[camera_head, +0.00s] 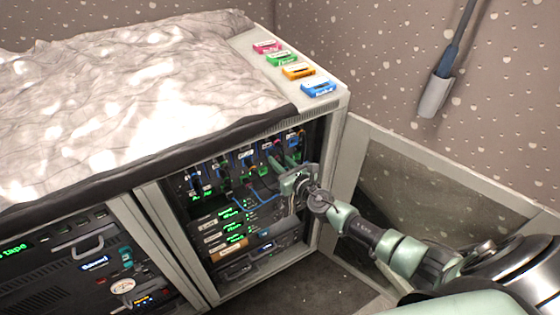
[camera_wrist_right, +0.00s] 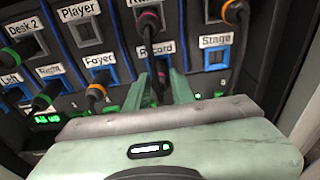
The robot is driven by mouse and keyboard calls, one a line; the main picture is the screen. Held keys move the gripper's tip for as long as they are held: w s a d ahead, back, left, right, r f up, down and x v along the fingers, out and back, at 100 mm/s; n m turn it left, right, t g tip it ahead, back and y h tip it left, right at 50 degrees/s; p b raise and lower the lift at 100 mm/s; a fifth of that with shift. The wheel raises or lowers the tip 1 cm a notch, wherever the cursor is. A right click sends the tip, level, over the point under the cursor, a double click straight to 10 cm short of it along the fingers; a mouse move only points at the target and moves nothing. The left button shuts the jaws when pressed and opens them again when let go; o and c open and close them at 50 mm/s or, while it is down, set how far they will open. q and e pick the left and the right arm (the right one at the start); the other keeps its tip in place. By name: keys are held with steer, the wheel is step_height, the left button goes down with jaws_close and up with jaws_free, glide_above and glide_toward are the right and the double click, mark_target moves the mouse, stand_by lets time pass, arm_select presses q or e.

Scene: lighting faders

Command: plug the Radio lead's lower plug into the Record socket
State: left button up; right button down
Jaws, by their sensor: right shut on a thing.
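My right gripper (camera_head: 282,168) reaches into the open rack in the head view. In the right wrist view its two green fingers (camera_wrist_right: 159,92) are shut on a dark plug (camera_wrist_right: 161,75) just below the Record label (camera_wrist_right: 155,48). The Record socket is mostly hidden behind the fingers and plug, and I cannot tell whether the plug is in it. Above, a pink-ringed plug (camera_wrist_right: 150,17) sits in an upper-row socket whose label is cut off. Its dark cable (camera_wrist_right: 149,38) hangs past the Record label towards my fingers. My left gripper is out of view.
An orange-ringed plug (camera_wrist_right: 97,91) sits at Foyer, left of my fingers. The Stage socket (camera_wrist_right: 216,57) is right of them. The rack door (camera_head: 410,185) stands open on the right. Coloured blocks (camera_head: 298,72) lie on top of the cabinet.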

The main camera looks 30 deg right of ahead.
steer(key=shift+w+r, duration=0.1)
steer(key=shift+r, duration=0.05)
steer(key=c, duration=1.6)
jaws_free()
steer(key=o, duration=0.5)
steer(key=shift+w, duration=0.15)
